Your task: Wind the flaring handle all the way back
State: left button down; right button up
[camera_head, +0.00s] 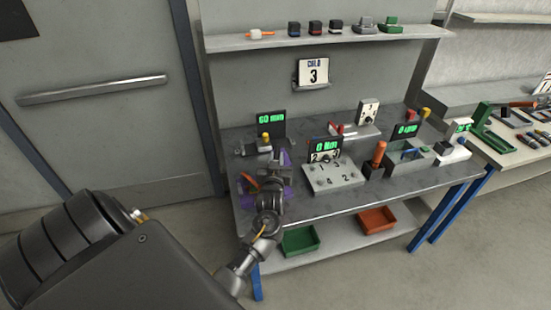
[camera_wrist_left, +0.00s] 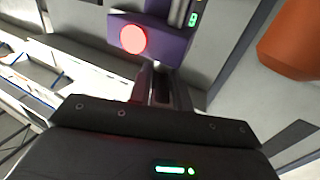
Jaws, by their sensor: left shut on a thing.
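My left gripper (camera_head: 268,186) is at the left end of the workbench, in front of the purple fixture (camera_head: 285,158). In the left wrist view the gripper's fingers (camera_wrist_left: 160,90) are shut, close below the purple fixture (camera_wrist_left: 170,42). The flaring handle is mostly hidden between and behind the fingers, so its angle cannot be made out. A round red disc (camera_wrist_left: 133,39) shows on the purple fixture's face. An orange piece (camera_head: 248,181) lies left of the gripper in the head view. My right gripper is not in view.
The workbench (camera_head: 400,187) carries a numbered board (camera_head: 333,177), an orange upright handle (camera_head: 379,153) and lit green displays, one (camera_head: 271,118) behind my gripper. Green (camera_head: 300,240) and orange (camera_head: 377,220) trays sit on the lower shelf. A large orange object (camera_wrist_left: 290,40) is close in the left wrist view.

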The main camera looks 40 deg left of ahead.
pick_arm(q)
jog(key=shift+n+g+y, duration=0.4)
jog(key=shift+y, duration=0.1)
jog(key=shift+r, duration=0.1)
jog(key=c, duration=1.4)
grip_release()
jog(key=shift+w, duration=0.1)
jog(key=shift+o, duration=0.2)
jog(key=b+v, duration=0.2)
jog(key=v, duration=0.8)
jog(key=shift+s+d+b, duration=0.2)
jog(key=shift+s+b, duration=0.1)
jog(key=shift+s, duration=0.05)
